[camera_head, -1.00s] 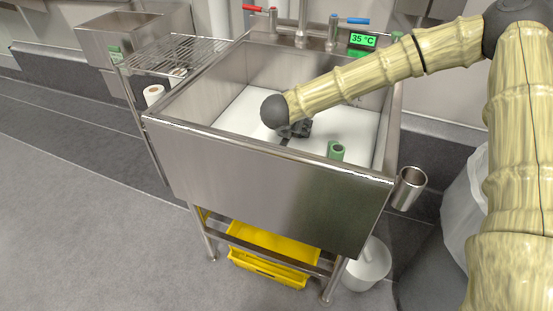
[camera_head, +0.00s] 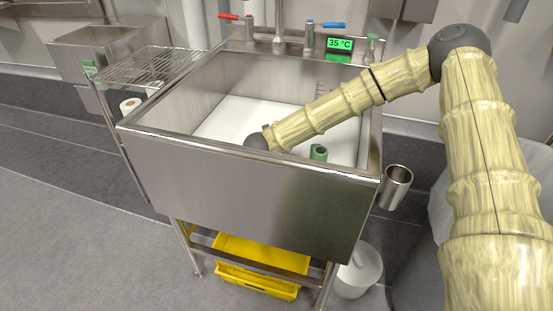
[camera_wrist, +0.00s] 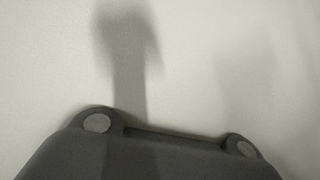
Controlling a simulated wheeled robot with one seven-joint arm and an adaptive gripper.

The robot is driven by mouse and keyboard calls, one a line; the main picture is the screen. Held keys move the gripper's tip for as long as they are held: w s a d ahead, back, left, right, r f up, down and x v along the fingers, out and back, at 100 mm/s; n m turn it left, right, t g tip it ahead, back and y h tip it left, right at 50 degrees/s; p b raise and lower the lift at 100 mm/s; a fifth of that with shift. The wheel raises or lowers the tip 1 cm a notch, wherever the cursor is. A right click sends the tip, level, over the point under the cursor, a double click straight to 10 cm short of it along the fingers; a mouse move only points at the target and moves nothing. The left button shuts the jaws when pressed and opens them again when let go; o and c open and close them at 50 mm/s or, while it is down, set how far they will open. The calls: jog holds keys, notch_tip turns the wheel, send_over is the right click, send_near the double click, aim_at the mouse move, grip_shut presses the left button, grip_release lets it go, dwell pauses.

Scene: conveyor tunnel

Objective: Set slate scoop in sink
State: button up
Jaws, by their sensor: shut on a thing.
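The steel sink (camera_head: 245,185) stands in front of me, with a white floor inside the basin. My arm reaches over it from the right, and my wrist is low behind the front wall, which hides the gripper in the head view. In the wrist view, the dark body of my gripper (camera_wrist: 175,152) fills the bottom, shut; its fingertips cannot be made out. A blurred grey shape with a narrow stem rises above it against the pale surface; I cannot tell whether it is the slate scoop or a shadow. The scoop does not show clearly in either view.
A green cylinder (camera_head: 318,153) stands inside the basin at the right. Taps (camera_head: 311,38) and a 35 °C display (camera_head: 340,43) line the back. A wire rack (camera_head: 150,66) is at the left. A metal cup (camera_head: 396,186) hangs at the front right corner.

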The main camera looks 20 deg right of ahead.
jog(key=shift+f, duration=0.2)
jog(key=shift+f, duration=0.15)
jog(key=o, duration=1.2)
jog(key=shift+c, duration=0.2)
jog(key=shift+r, duration=0.2)
jog(key=shift+p+v, duration=0.85)
jog(key=shift+v, duration=2.85)
jog(key=shift+a, duration=0.1)
